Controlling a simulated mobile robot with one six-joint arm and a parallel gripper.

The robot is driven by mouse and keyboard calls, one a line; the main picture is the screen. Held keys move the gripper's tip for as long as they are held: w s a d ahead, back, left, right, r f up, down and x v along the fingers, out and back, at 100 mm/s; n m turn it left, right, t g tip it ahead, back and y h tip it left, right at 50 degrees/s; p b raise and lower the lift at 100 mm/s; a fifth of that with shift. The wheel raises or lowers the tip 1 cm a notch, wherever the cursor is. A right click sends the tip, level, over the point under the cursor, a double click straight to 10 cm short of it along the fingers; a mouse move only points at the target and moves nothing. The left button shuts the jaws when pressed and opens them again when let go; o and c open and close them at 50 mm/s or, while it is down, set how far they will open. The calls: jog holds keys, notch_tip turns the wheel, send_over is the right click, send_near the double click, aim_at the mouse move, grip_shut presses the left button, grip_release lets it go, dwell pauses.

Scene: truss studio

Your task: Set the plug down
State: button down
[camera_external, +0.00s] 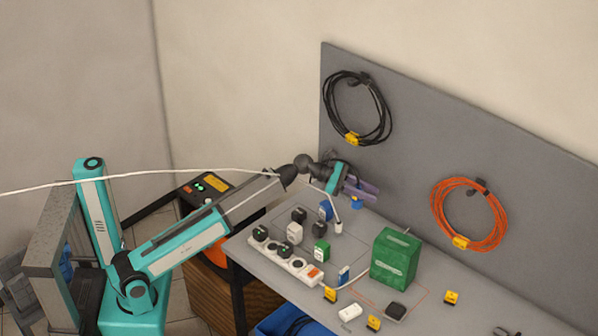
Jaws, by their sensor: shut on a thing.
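My gripper (361,188) is at the end of the outstretched arm, above the back of the grey table and close to the grey wall panel. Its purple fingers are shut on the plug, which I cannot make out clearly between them. A small blue piece (357,203) shows just below the fingers; I cannot tell whether it is held or stands behind. A white plug-like piece (338,227) with a white cable is at the table top, below and left of the gripper.
A white power strip (285,259) with several sockets lies on the table (274,286), among several black, white, green and blue small blocks. A green box (395,257) stands to the right. Black (357,108) and orange (469,215) cable coils hang on the panel (420,150). A white cable crosses my arm.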

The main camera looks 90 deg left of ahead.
jog(key=w+d+f+h, duration=0.1)
jog(key=w+d+f, duration=0.1)
jog(key=f, duration=0.3)
jog(key=shift+d+m, duration=0.4)
jog(key=shift+d, duration=0.4)
jog(key=shift+w, duration=0.1)
notch_tip(320, 180, down, 14)
jog(key=shift+r, duration=0.25)
dwell(0.3)
jog(key=shift+f+p, duration=0.35)
jog(key=shift+f, duration=1.9)
jog(key=shift+f, duration=0.1)
